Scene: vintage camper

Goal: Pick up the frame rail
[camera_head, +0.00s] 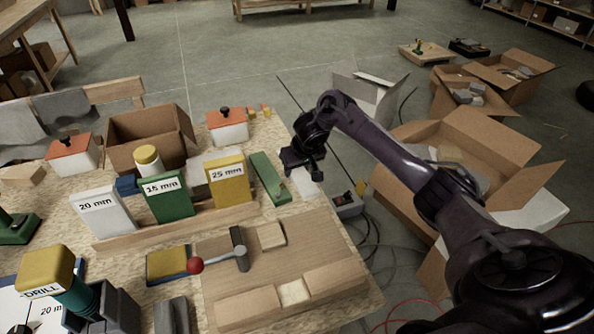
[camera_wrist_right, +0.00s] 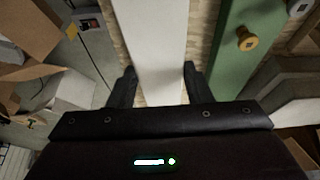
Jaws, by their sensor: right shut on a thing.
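A long white bar, which I take to be the frame rail (camera_head: 308,186), lies at the right edge of the chipboard bench. In the right wrist view the rail (camera_wrist_right: 152,35) runs between the two dark fingers. My right gripper (camera_head: 303,162) reaches down over it from the right and is shut on it. The gripper also shows in the wrist view (camera_wrist_right: 158,82). The gripper hides part of the rail in the head view. My left gripper is not in view.
A green bar (camera_head: 270,178) lies just left of the rail. The white, green and yellow size blocks, the yellow one marked 25 mm (camera_head: 230,180), stand further left. A mallet (camera_head: 238,248) lies on a wooden board. Open cardboard boxes (camera_head: 470,150) stand on the floor at right.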

